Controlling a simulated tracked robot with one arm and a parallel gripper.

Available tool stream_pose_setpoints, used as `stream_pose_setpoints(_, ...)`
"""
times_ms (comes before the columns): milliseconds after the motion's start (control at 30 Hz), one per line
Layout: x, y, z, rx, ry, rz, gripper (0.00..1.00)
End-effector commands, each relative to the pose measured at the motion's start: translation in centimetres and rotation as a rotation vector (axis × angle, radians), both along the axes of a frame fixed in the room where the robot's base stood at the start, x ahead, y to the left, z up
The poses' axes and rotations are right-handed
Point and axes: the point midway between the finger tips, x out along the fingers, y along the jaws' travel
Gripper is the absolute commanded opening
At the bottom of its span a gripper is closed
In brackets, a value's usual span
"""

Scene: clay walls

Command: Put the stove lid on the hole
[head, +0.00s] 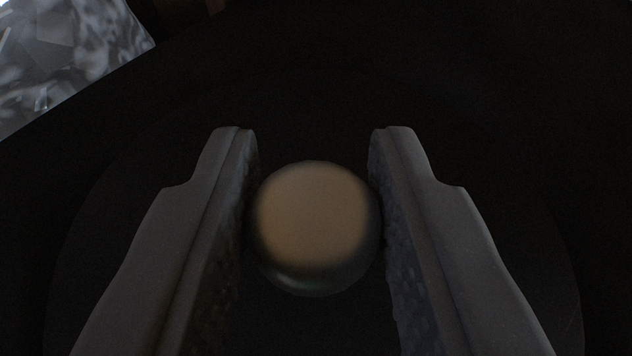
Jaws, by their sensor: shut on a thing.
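The stove lid (315,115) is a dark round disc below my gripper, filling most of the head view. Its round knob (312,220), with a tan top and a darker shiny side, sits between the two fingers. My gripper (313,150) is shut on this knob, with a textured pad on each side of it. The lid's outline is faint against the dark surroundings. I cannot tell what lies under the lid. The hole cannot be made out in this view.
A bright grey, mottled surface (70,60) shows at the upper left. A small dark brown piece (185,10) shows at the top edge beside it. The rest is too dark to tell free room.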

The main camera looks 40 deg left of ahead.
Motion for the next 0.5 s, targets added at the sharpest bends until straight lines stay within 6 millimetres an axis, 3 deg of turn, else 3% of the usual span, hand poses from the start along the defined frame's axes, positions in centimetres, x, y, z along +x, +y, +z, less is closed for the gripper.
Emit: stream_pose_setpoints(500,-0.2,0.1,-1.1,-0.002,0.004,0.002,0.0)
